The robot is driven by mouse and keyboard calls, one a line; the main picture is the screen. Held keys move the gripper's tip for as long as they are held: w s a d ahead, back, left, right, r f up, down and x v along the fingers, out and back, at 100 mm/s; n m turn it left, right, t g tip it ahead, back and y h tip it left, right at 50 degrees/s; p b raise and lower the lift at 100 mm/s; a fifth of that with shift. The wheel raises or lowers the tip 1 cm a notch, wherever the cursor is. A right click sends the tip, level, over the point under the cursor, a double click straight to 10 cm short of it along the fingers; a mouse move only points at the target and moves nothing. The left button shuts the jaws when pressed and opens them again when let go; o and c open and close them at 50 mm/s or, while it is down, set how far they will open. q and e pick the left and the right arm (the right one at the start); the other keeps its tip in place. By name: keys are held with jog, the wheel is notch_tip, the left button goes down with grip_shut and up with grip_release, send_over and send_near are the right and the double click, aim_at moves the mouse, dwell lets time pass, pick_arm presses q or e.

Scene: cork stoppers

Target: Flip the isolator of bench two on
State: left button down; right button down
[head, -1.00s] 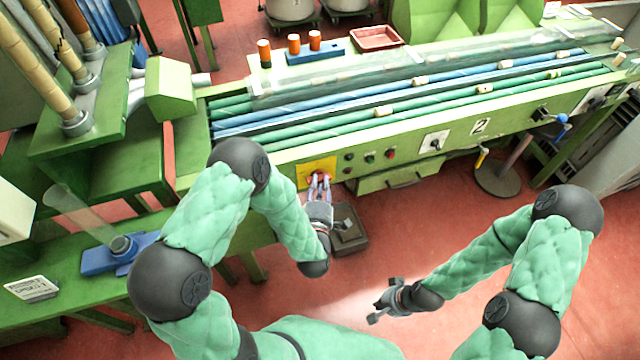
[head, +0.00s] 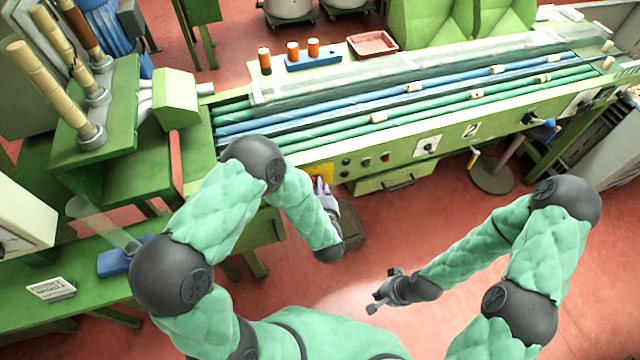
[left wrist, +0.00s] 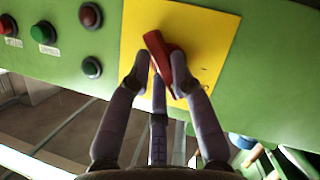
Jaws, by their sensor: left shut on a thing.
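The isolator is a red handle (left wrist: 172,62) on a yellow plate (left wrist: 215,35) on the green bench front, seen in the left wrist view. The handle is tilted, its upper end leaning left. My left gripper (left wrist: 162,74) is shut on the handle, with fingers on both sides of it. In the head view my left gripper (head: 322,188) is at the bench front, and my arm covers much of the yellow plate (head: 318,171). The bench (head: 405,165) carries a "2" label (head: 470,130). My right gripper (head: 383,292) is open and empty above the red floor.
Red and green buttons (left wrist: 90,15) sit left of the plate in the left wrist view. A drawer (head: 398,183) is below the bench panel. The floor around my right gripper is clear.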

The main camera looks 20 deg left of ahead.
pick_arm(q)
jog(key=shift+d+f+m+g+y+p, duration=0.1)
jog(key=shift+m+g+y+p, duration=0.5)
jog(key=shift+m+p, duration=0.55)
jog(key=shift+d+m+g+y+p, duration=0.1)
jog(key=shift+m+g+y+p, duration=0.65)
jog(key=shift+m, duration=0.6)
jog(key=c, duration=1.1)
grip_release()
jog(key=shift+w, duration=0.1)
jog(key=v, duration=1.2)
jog(key=shift+a+f, duration=0.1)
